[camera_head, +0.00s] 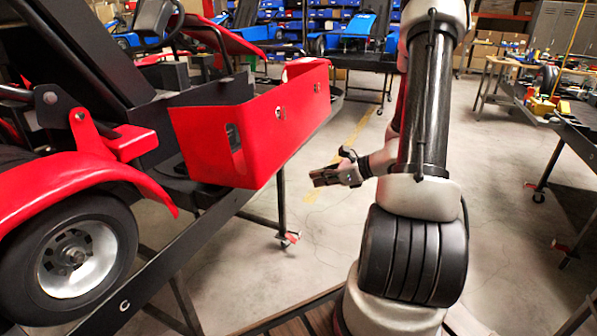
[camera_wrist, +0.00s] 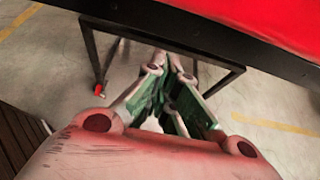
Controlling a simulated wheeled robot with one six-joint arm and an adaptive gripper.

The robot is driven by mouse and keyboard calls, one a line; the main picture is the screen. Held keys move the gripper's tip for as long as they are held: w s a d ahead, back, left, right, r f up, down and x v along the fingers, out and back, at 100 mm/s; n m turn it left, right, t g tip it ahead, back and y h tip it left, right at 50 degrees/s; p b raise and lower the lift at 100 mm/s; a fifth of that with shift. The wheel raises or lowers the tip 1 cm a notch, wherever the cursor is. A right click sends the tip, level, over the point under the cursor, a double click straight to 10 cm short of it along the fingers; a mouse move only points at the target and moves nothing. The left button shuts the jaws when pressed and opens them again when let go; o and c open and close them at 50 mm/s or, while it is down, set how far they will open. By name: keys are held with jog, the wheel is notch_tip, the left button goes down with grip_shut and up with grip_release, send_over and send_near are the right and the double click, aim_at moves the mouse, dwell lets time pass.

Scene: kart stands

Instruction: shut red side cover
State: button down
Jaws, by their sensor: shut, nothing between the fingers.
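The red side cover (camera_head: 285,120) is a long upright panel with a cut-out at its near end, on the side of the kart left of centre. It stands out from the kart's dark side; I cannot tell how its hinge sits. My gripper (camera_head: 320,178) is to the right of the cover and lower, apart from it in the picture, pointing left. Its fingers are shut and empty. In the wrist view, my gripper (camera_wrist: 168,65) points towards the dark stand frame, with a red kart panel (camera_wrist: 270,22) above at the right.
The kart's black stand (camera_head: 210,222) runs below the cover, with a castered leg (camera_head: 284,215). The front wheel and red fender (camera_head: 75,180) are at the left. A workbench (camera_head: 575,125) stands at the right. Bare concrete floor lies between.

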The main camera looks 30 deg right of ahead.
jog(key=w+a, duration=0.5)
jog(key=w, duration=0.2)
jog(key=shift+a+f, duration=0.25)
jog(key=shift+a, duration=0.15)
jog(key=shift+w, duration=0.1)
